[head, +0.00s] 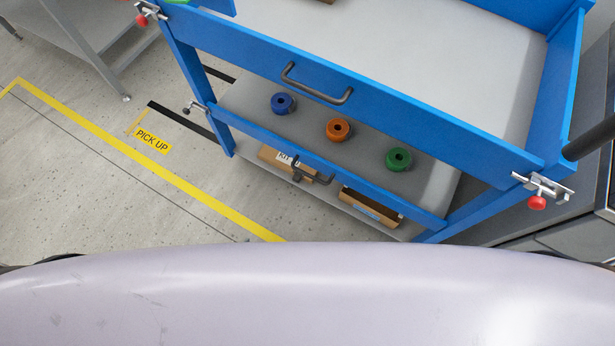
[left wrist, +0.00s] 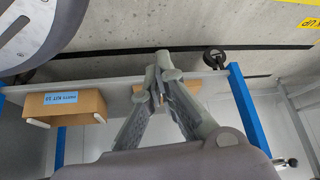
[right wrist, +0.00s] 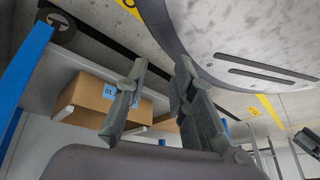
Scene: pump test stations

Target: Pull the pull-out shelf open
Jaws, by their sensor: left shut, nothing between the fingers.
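A blue cart stands ahead in the head view. Its upper level has a blue front with a dark bar handle (head: 316,90). Below it, a grey shelf (head: 300,118) with a blue front rail (head: 385,192) carries a second dark handle (head: 320,180). The rail looks in line with the cart's legs. Blue (head: 283,103), orange (head: 338,130) and green (head: 399,159) rings sit on this shelf. Neither gripper shows in the head view. My left gripper (left wrist: 159,76) is shut and empty in its wrist view. My right gripper (right wrist: 160,75) is open and empty.
Cardboard boxes (head: 370,208) lie on the cart's bottom level; one also shows in the left wrist view (left wrist: 65,105). Red-knobbed clamps (head: 537,202) sit at the cart's corners. Clear floor with a yellow line (head: 150,165) lies to the left. Grey cabinets (head: 560,215) stand right.

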